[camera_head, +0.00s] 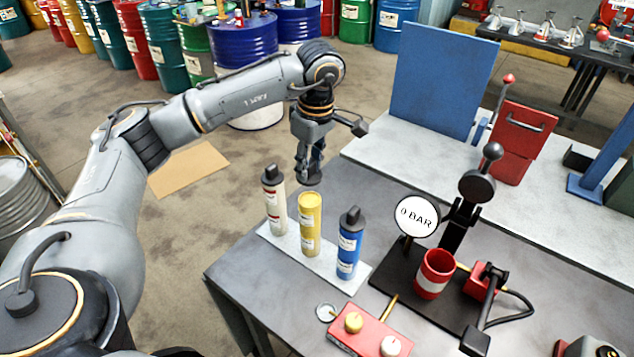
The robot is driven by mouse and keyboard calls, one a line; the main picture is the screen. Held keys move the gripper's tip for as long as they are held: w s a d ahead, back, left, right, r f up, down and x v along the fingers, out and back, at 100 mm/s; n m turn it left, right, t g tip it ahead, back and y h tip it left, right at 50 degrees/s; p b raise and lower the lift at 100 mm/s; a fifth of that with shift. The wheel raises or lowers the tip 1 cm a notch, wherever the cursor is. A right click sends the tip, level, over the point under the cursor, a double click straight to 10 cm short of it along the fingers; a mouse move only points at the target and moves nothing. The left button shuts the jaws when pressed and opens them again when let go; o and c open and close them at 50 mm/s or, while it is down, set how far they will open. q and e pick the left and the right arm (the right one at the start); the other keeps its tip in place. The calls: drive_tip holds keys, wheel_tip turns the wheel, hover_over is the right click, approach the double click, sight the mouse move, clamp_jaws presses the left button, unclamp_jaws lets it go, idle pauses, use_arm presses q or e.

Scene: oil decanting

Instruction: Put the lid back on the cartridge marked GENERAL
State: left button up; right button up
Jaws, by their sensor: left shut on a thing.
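Three cartridges stand upright in a row on a pale mat (282,250) on the grey table: a cream one (275,213) with a dark cap, an open-topped yellow one (310,229), and a blue one (347,256) with a dark cap. Their label text is too small to read, so I cannot tell which says GENERAL. My left gripper (309,172) points down, shut on a dark lid (313,183). It holds the lid just above and behind the yellow cartridge's open top, apparently apart from it. The fingers partly hide the lid. My right gripper is out of view.
Right of the mat, a black base carries a round "0 BAR" gauge (417,219), a lever stand and a red cup (434,273). A red block (369,334) with yellow and white knobs sits in front, beside a small round dish (326,312). Drums line the back.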

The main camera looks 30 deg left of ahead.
use_arm(q)
drive_tip(key=shift+f, duration=0.2)
wheel_tip(320, 180, down, 2)
drive_tip(key=shift+b, duration=0.8)
drive_tip(key=shift+f+b, duration=1.3)
drive_tip(key=shift+f, duration=0.65)
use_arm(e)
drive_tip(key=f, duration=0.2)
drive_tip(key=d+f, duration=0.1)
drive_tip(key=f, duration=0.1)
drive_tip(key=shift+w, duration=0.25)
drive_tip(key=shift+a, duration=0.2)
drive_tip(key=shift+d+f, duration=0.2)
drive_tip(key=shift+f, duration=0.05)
use_arm(q)
drive_tip(key=shift+f+b, duration=0.15)
drive_tip(key=shift+b, duration=0.35)
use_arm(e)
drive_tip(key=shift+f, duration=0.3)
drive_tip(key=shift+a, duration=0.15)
use_arm(q)
drive_tip(key=o, duration=0.8)
